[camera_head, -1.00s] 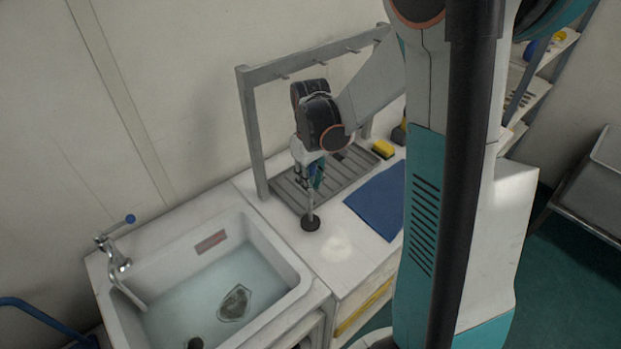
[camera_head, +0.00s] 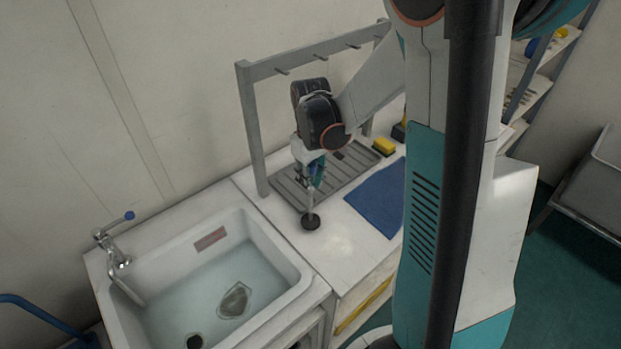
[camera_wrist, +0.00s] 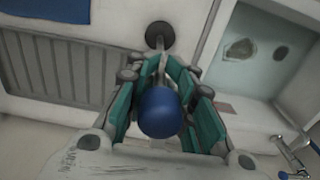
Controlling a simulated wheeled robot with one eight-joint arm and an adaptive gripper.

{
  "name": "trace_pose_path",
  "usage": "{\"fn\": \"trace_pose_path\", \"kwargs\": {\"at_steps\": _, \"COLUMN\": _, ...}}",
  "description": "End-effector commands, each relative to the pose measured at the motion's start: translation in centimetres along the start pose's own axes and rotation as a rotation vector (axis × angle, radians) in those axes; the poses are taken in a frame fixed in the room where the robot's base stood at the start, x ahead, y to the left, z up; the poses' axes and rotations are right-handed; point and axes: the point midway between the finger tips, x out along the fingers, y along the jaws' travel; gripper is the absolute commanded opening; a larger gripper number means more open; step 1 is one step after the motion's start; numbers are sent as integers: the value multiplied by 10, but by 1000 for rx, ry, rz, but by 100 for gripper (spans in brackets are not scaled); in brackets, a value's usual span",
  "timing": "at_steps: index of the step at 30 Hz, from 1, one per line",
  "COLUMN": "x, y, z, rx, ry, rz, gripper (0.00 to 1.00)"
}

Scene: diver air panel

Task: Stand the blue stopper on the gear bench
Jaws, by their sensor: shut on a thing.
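The blue stopper (camera_wrist: 160,113) shows in the wrist view as a round blue knob between my fingers, with a stem leading to a black disc. My gripper (camera_wrist: 160,100) is shut on the knob end, its teal pads on either side. In the head view my gripper (camera_head: 314,172) points down with the stem below it. The stopper's black disc (camera_head: 310,222) is lowest, at the white top of the gear bench (camera_head: 330,248), in front of the grey ribbed drain tray (camera_head: 290,190). The stopper looks upright; whether the disc touches the bench is unclear.
A water-filled sink (camera_head: 290,262) with a tap (camera_head: 117,258) stands left of the bench. A blue cloth (camera_head: 378,198) and a yellow sponge (camera_head: 384,147) lie to the right. A grey rack frame (camera_head: 252,130) rises behind. The bench front is clear between sink and cloth.

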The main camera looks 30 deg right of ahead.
Motion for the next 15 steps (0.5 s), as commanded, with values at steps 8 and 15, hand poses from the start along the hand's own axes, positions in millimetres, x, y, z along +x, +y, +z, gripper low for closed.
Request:
{"fn": "trace_pose_path", "kwargs": {"at_steps": 8, "x": 3, "y": 0, "z": 0, "rx": 0, "ry": 0, "rz": 0, "gripper": 0}}
{"fn": "trace_pose_path", "kwargs": {"at_steps": 15, "x": 6, "y": 0, "z": 0, "rx": 0, "ry": 0, "rz": 0, "gripper": 0}}
